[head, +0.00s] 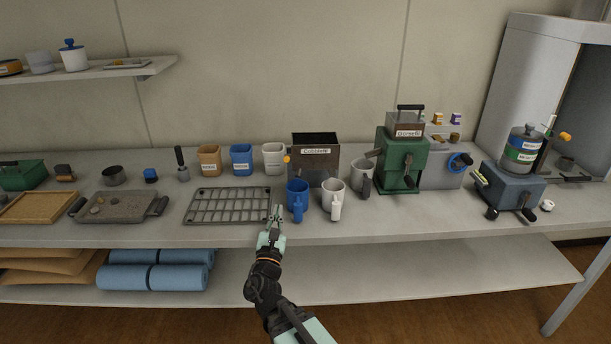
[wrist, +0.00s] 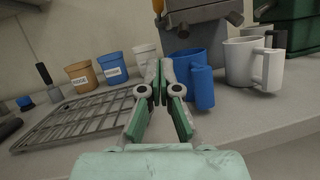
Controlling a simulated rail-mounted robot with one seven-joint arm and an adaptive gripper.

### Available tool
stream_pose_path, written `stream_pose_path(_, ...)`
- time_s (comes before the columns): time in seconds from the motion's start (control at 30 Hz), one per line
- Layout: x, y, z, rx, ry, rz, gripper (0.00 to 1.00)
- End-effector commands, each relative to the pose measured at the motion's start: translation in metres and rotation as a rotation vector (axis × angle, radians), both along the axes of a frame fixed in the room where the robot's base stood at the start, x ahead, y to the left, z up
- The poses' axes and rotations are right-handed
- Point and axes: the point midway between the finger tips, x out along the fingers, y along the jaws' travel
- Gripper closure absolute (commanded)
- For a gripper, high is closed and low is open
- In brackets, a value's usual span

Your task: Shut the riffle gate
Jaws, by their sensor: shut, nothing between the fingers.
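A dark brown box with a label (head: 316,152) stands at the back middle of the bench, open at the top. A small orange knob (head: 287,159) sits at its left side; I take it to be the riffle gate's handle, but the gate's position is too small to tell. In the wrist view the box's lower part (wrist: 197,20) shows with short spouts, and a bit of the orange knob (wrist: 158,6) shows at the top edge. My gripper (head: 276,212) is shut and empty, in front of and below the box, near the bench's front edge. It also shows in the wrist view (wrist: 161,70).
A blue mug (head: 297,200) stands just right of my fingertips, before the box, with a white mug (head: 334,198) and a grey mug (head: 362,179) further right. A wire rack (head: 228,205) lies left. A green crank machine (head: 398,158) stands right of the box.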

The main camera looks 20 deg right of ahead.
Motion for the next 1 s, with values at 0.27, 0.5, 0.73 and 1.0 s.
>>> stream_pose_path(0.27, 0.022, -0.005, 0.011, -0.013, 0.002, 0.011, 1.00)
stream_pose_path(0.5, 0.063, -0.020, 0.027, -0.013, 0.002, 0.011, 1.00)
stream_pose_path(0.73, 0.093, -0.035, 0.046, -0.013, 0.001, 0.011, 1.00)
stream_pose_path(1.0, 0.101, -0.042, 0.068, -0.013, 0.003, 0.012, 1.00)
